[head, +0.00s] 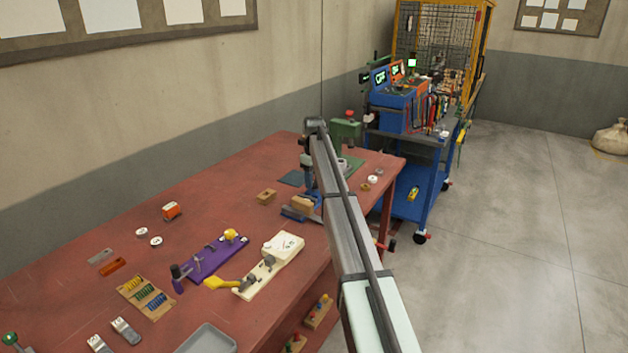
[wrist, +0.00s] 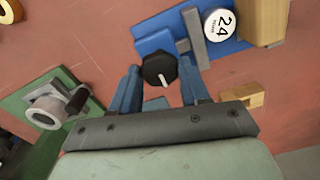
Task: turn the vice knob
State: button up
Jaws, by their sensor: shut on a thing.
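The blue vice (head: 293,213) stands on the red table, with a wooden block (head: 303,203) at it. In the wrist view, the vice's blue body (wrist: 158,42) and grey jaw (wrist: 195,38) are at the top. A white disc marked 24 (wrist: 219,25) is beside the jaw. The dark, many-sided vice knob (wrist: 158,70) has a white pointer line that points down and slightly right. My gripper (wrist: 160,78) has its blue fingers on either side of the knob and is shut on it. In the head view my arm partly hides the vice and the knob.
A green base with a round grey fitting (wrist: 48,112) lies left of my gripper in the wrist view. A small wooden block (wrist: 244,98) is at the right. A purple fixture (head: 215,260) and a cream fixture (head: 268,270) stand nearer on the table. A blue cart (head: 408,185) stands beyond.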

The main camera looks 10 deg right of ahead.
jog(key=shift+c, duration=1)
jog(key=m, duration=0.8)
jog(key=shift+m, duration=0.3)
jog(key=m, duration=0.4)
jog(key=shift+d, duration=0.1)
jog(key=shift+m, duration=2)
